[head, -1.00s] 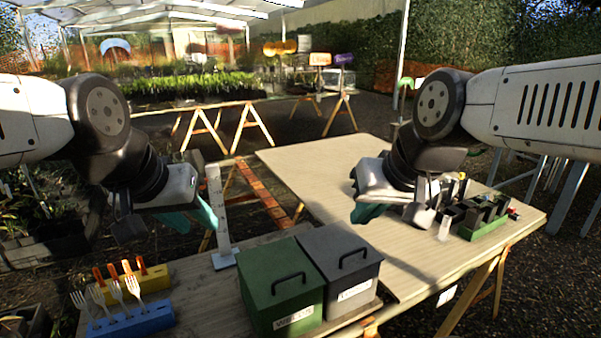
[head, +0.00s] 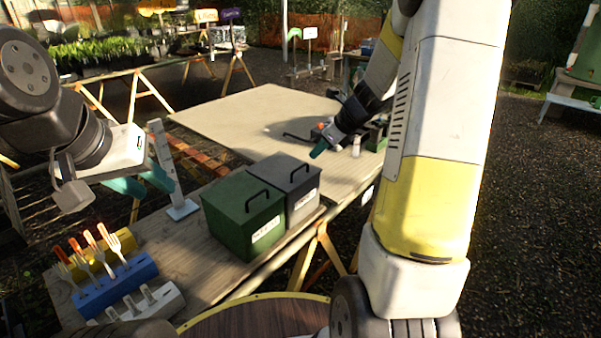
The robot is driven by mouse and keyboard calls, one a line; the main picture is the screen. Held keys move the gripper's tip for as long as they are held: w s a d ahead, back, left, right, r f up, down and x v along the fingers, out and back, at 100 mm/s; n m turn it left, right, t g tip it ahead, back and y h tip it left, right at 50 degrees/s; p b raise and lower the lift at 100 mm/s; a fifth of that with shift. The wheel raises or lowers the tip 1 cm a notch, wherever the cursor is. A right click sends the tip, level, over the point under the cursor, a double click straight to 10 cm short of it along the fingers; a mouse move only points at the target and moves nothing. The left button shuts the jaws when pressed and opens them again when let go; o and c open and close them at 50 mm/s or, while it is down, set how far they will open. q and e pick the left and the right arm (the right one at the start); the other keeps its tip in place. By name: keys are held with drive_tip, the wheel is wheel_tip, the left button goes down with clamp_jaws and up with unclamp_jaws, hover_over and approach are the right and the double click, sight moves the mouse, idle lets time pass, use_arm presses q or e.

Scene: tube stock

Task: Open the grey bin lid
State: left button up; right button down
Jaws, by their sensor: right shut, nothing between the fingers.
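The grey bin (head: 302,201) stands on the wooden bench, right beside the green bin (head: 245,233). Its grey lid (head: 272,169) lies flat and closed, with a black arched handle on top. My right gripper (head: 319,149) is shut and empty. In the picture it appears just above and beyond the grey bin, apart from the handle, over the pale table. My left gripper (head: 156,187) is open and empty, left of the green bin and away from the grey lid.
A blue fork rack (head: 115,286), a yellow rack (head: 122,243) and a pale rack (head: 150,302) stand at the front left. The left part of the pale table (head: 250,115) is clear.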

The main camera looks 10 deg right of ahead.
drive_tip(key=d+f+m, duration=0.1)
drive_tip(key=f+m, duration=0.1)
approach(298, 178)
drive_tip(key=x, duration=0.5)
drive_tip(key=shift+w+f, duration=0.1)
drive_tip(key=shift+w, duration=0.05)
drive_tip(key=shift+a, duration=0.1)
